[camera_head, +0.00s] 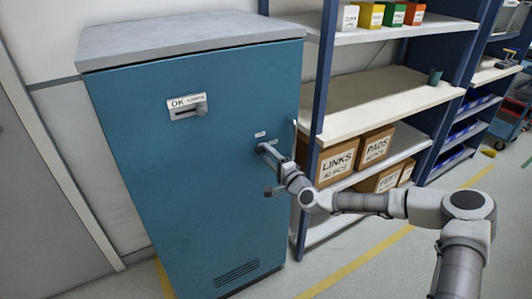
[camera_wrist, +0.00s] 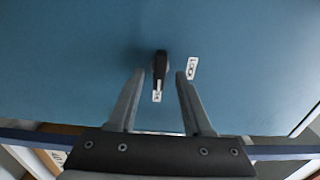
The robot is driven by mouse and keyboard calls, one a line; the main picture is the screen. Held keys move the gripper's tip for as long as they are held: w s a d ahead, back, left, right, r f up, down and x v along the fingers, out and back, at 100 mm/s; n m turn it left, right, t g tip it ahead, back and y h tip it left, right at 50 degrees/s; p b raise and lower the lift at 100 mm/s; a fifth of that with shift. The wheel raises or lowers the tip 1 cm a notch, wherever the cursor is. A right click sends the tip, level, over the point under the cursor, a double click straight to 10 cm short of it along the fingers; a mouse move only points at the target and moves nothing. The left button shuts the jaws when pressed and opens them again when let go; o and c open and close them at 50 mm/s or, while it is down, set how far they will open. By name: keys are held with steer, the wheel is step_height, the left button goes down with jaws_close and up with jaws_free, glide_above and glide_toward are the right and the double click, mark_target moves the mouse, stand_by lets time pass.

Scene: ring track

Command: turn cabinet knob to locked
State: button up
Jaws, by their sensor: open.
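The blue cabinet (camera_head: 190,190) stands at the left of the head view, its door facing me. A small dark knob (camera_wrist: 160,65) is on the cabinet front in the wrist view. It points down in that picture, toward a small white label (camera_wrist: 157,97). A second white label (camera_wrist: 193,68), which seems to read LOCK, is to its right. My gripper (camera_wrist: 160,74) is open, with one fingertip on each side of the knob and gaps visible on both sides. In the head view my gripper (camera_head: 265,150) is at the cabinet's right side and hides the knob.
A grey slider (camera_head: 200,109) with an OK/CHECK plate is higher on the cabinet. Shelving (camera_head: 365,100) with a blue post (camera_head: 322,90) stands close to the right. It holds cardboard boxes (camera_head: 336,161) and small coloured bins (camera_head: 370,15). The floor (camera_head: 400,270) in front is clear.

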steer(key=shift+x, duration=0.95)
jaws_close()
